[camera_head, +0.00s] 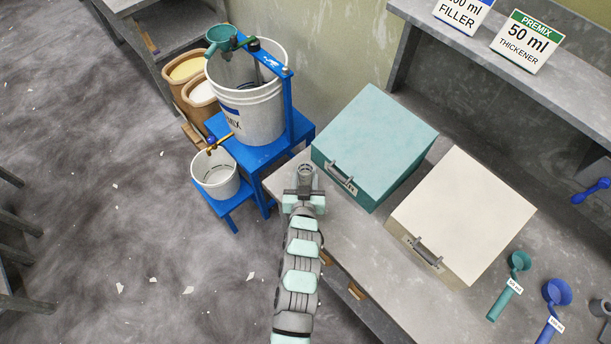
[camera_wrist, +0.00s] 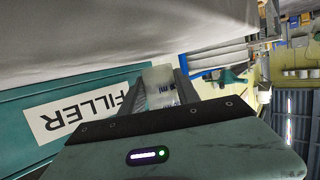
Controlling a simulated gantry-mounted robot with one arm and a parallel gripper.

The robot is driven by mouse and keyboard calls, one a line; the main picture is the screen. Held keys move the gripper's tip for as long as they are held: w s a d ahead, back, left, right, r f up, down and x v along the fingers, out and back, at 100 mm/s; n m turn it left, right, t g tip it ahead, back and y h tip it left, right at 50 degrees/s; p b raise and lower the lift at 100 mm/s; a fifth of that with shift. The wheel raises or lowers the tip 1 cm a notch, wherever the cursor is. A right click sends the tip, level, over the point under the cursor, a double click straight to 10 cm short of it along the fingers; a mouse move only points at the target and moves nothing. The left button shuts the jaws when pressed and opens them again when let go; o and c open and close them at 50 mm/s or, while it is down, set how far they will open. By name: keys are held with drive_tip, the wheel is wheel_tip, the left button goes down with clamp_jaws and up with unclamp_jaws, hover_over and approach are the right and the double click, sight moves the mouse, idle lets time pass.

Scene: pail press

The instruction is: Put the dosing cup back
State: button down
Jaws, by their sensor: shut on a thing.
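The dosing cup (camera_head: 305,172) looks like a small clear cup, upright at the end of my arm in the head view. In the wrist view the dosing cup (camera_wrist: 160,84) is translucent with blue "ml" print, between the two fingers. My gripper (camera_head: 304,186) is shut on it, near the left edge of the grey bench, just left of the teal box. I cannot tell whether the cup touches the bench. The fingers hide part of its sides.
The teal box (camera_head: 375,145) and cream box (camera_head: 462,215) stand on the bench (camera_head: 345,240). A blue stand (camera_head: 262,155) with a white pail (camera_head: 245,105) is to the left; a small bucket (camera_head: 216,175) sits lower. Teal (camera_head: 518,262) and blue (camera_head: 557,292) scoops lie right.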

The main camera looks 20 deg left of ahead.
drive_tip(key=shift+f, duration=0.5)
drive_tip(key=shift+f, duration=0.15)
drive_tip(key=c, duration=0.9)
unclamp_jaws()
drive_tip(key=shift+s+r, duration=0.1)
drive_tip(key=shift+r, duration=0.15)
drive_tip(key=v, duration=1.1)
drive_tip(key=shift+s+d, duration=0.15)
drive_tip(key=shift+s, duration=0.2)
